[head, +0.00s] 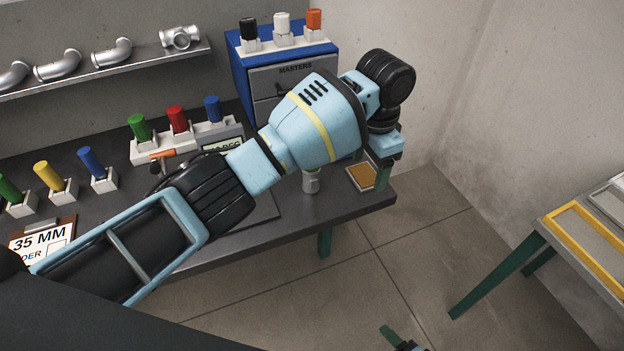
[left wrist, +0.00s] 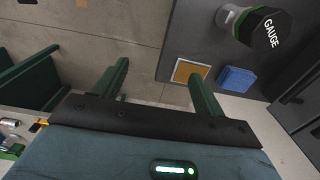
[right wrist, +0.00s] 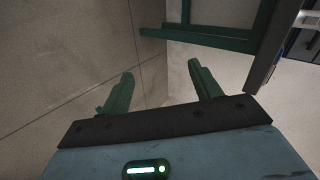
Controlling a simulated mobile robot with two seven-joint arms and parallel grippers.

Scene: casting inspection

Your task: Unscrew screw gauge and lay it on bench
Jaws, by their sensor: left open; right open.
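The screw gauge (left wrist: 266,28), a black hexagonal head lettered GAUGE with a green edge, shows at the upper right of the left wrist view. It sits on a grey metal casting (left wrist: 229,16) on the dark bench. In the head view the casting (head: 311,182) shows below my left wrist, and my arm hides the gauge. My left gripper (left wrist: 161,76) is open and empty, beside the gauge, over the bench's right end (head: 335,205). My right gripper (right wrist: 160,73) is open and empty, low over the floor; only a tip shows in the head view.
An orange pad in a pale frame (head: 362,177) and a blue block (left wrist: 237,79) lie near the casting. A blue MASTERS cabinet (head: 240,75) stands behind. Several coloured gauges in holders line the bench's back and left.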

